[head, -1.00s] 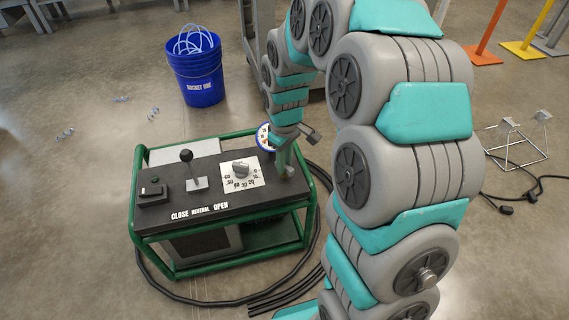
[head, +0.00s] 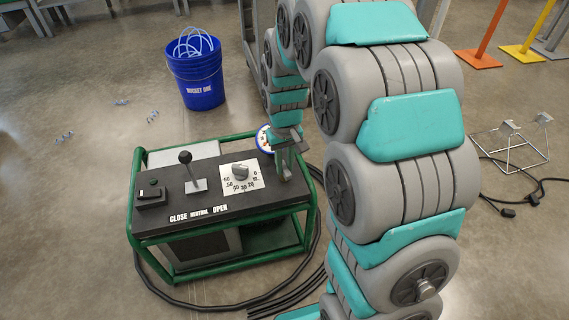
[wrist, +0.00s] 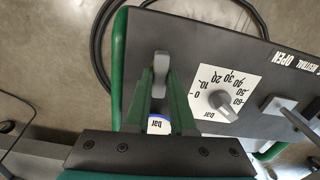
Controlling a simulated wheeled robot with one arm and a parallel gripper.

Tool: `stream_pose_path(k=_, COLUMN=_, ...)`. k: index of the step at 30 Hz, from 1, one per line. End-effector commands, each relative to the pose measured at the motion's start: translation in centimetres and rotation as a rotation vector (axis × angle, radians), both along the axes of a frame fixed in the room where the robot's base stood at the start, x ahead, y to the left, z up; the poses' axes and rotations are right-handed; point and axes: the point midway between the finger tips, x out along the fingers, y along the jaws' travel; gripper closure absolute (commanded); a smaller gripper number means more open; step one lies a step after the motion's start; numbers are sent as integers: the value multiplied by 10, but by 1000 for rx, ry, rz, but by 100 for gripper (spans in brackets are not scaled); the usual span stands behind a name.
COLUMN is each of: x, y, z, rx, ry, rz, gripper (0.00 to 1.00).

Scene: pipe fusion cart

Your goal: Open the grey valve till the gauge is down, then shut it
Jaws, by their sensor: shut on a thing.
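The cart's black top is seen in both views. The grey valve (wrist: 160,68) is a small grey handle near the cart's edge in the wrist view. My gripper (wrist: 160,88) is shut on it, with one green finger on each side. In the head view my gripper (head: 284,168) is at the right end of the cart top and hides most of the valve. The blue-rimmed gauge (head: 264,138) stands behind my gripper, partly hidden. In the wrist view only part of the gauge (wrist: 158,125) shows between the fingers, marked "bar". Its needle cannot be read.
A grey knob (head: 240,171) on a white scale plate sits left of my gripper. A black-knobbed lever (head: 187,160) and a black switch box (head: 151,193) are further left. Green rails (head: 134,200) frame the cart. Hoses lie on the floor. A blue bucket (head: 195,75) stands behind.

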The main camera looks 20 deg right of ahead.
Motion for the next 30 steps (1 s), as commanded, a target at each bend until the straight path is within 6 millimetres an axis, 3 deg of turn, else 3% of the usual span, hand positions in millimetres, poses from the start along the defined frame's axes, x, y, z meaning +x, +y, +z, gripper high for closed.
stream_pose_path(k=8, x=1, y=0, z=1, rx=0, ry=-3, rz=0, gripper=100)
stream_pose_path(k=9, x=1, y=0, z=1, rx=0, ry=-3, rz=0, gripper=75)
stream_pose_path(k=17, x=0, y=0, z=0, rx=0, ry=-2, rz=1, gripper=48)
stream_pose_path(k=25, x=0, y=0, z=1, rx=0, ry=-1, rz=1, gripper=48)
stream_pose_path(k=30, x=2, y=0, z=12, rx=0, ry=-4, rz=1, gripper=48)
